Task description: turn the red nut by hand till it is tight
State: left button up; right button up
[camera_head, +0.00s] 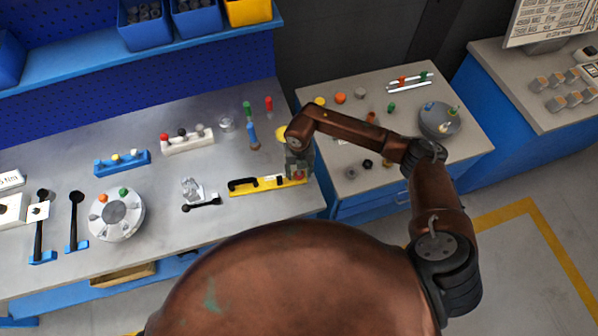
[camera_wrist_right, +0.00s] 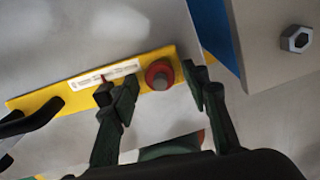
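The red nut (camera_wrist_right: 160,74) sits at the end of a yellow bar (camera_wrist_right: 60,92) in the right wrist view, with a grey bolt end in its middle. In the head view a bit of red (camera_head: 299,177) shows under my right gripper (camera_head: 299,166), at the right end of the yellow bar (camera_head: 262,185). In the wrist view, my right gripper's fingers (camera_wrist_right: 158,82) are apart, with the nut between their tips. A gap shows on the left; the right fingertip is close, and I cannot tell whether it touches. My left gripper is not in view.
The bar has a black handle (camera_head: 243,184). A black wrench (camera_head: 202,204) lies left of it, and a grey round flanged part (camera_head: 117,217) stands farther left. A blue screwdriver (camera_head: 252,136) stands behind. A second table (camera_head: 330,93) with small parts is to the right.

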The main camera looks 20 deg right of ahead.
notch_tip(320, 180, up, 12)
dwell(0.7)
jog(key=n+p, duration=0.2)
jog(key=n, duration=0.4)
send_over(299, 174)
notch_tip(299, 174, down, 4)
jog(key=shift+f, duration=0.25)
jog(key=shift+d+f+p, duration=0.1)
jog(key=shift+f+p, duration=0.3)
jog(key=shift+f, duration=3.6)
jog(key=shift+c, duration=0.7)
